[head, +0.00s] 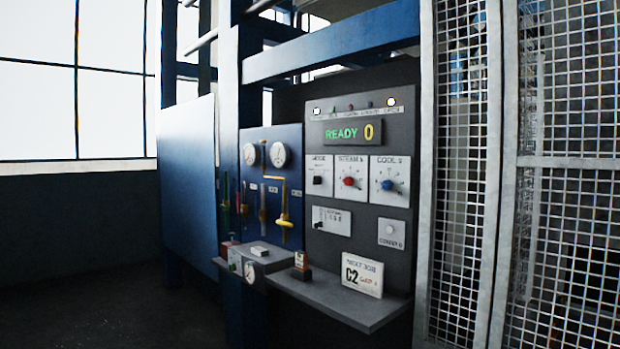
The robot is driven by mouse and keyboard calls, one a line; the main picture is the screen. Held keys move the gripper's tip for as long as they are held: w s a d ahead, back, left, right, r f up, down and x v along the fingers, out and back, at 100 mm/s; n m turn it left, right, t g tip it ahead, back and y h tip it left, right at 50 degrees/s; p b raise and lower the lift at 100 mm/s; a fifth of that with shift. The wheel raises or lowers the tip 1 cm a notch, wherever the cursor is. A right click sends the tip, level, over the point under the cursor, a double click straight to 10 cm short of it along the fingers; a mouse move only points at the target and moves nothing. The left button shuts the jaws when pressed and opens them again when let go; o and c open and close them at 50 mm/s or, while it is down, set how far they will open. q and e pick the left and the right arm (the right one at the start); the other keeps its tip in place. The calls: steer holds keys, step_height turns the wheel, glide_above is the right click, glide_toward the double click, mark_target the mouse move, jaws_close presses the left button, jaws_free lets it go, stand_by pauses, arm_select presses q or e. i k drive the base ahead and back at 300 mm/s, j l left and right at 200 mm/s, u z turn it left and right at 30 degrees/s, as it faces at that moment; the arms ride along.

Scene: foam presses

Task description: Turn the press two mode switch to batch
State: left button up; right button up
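The press control panel (398,230) stands in the middle of the head view. Its mode switch (318,180) is a small dark knob on a white plate labelled MODE, at the left of the row of knobs. The knob's pointing direction is too small to read. Beside it are the steam dial (349,182) with a red knob and the cool dial (387,185) with a blue knob. The display (352,132) above reads READY 0 in green and yellow. Neither of my grippers shows in the view.
A grey shelf (345,304) juts out below the panel and bears a white card (362,275) and a small stamp-like block (301,262). A blue board (285,150) with gauges and a yellow valve is to the left. A mesh fence (570,190) stands at the right.

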mark_target(316, 180)
steer(key=i+z, duration=0.1)
steer(key=i, duration=0.45)
steer(key=i+j+z, duration=0.1)
steer(key=i, duration=0.45)
steer(key=i+j+z, duration=0.1)
steer(key=i, duration=0.4)
steer(key=i+j+z, duration=0.1)
steer(key=i+j, duration=0.15)
steer(key=i, duration=0.3)
steer(key=i+j+z, duration=0.1)
steer(key=i+j, duration=0.15)
steer(key=i, duration=0.25)
